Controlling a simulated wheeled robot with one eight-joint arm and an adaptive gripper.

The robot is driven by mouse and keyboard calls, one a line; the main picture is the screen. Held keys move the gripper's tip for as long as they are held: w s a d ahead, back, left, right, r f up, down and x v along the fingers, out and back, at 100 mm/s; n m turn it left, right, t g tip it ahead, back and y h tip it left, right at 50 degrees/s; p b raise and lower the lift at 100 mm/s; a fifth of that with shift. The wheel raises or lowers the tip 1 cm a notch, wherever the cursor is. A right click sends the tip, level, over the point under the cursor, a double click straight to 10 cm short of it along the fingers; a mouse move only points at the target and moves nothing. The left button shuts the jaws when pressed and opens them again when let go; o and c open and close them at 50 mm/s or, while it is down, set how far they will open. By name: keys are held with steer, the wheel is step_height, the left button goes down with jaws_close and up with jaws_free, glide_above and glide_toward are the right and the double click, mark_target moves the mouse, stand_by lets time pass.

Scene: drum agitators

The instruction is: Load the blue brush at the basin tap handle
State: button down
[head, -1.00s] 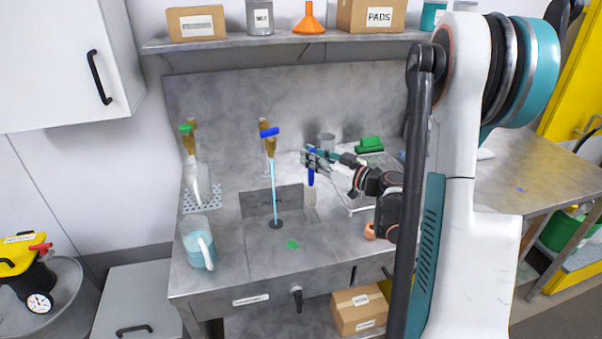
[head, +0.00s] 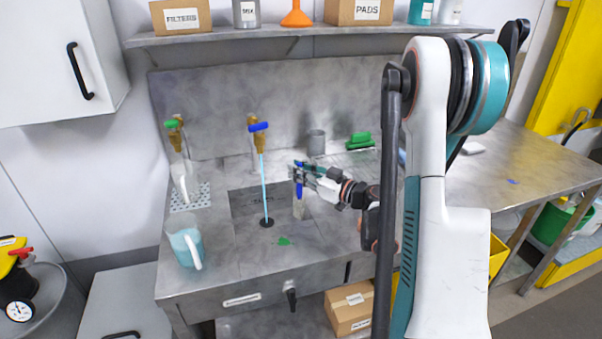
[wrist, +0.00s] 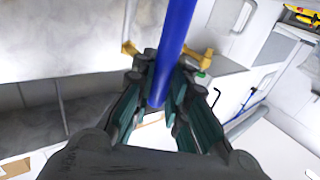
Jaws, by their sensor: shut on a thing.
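The blue brush (head: 299,188) has a blue handle and pale bristles that point down. My gripper (head: 300,172) is shut on its handle and holds it upright, just right of the basin (head: 243,200). In the wrist view the blue brush handle (wrist: 172,50) runs up between the fingers of my gripper (wrist: 165,85). The basin tap has a blue handle (head: 258,127) and a brass body on the back wall. A light blue stream of water (head: 264,185) falls from it to the drain (head: 267,222). The brush is apart from the stream.
A tap with a green handle (head: 172,123) hangs over a second pale jug (head: 186,180) on a drip grate. A jug of blue liquid (head: 185,243) stands at the front left. A green scrap (head: 284,240) lies in front.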

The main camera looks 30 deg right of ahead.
steer(key=f+x, duration=0.2)
steer(key=x, duration=1.1)
steer(key=shift+w+f, duration=0.25)
steer(key=shift+f, duration=0.15)
stand_by(0.6)
steer(key=b+v, duration=0.2)
steer(key=v, duration=0.6)
stand_by(0.5)
steer(key=shift+r, duration=0.1)
stand_by(1.0)
steer(key=s+d+r+p, duration=0.1)
steer(key=s+r, duration=0.3)
steer(key=shift+s+d, duration=0.25)
steer(key=shift+s, duration=0.15)
steer(key=shift+r+p, duration=0.1)
steer(key=shift+p, duration=0.2)
stand_by(0.5)
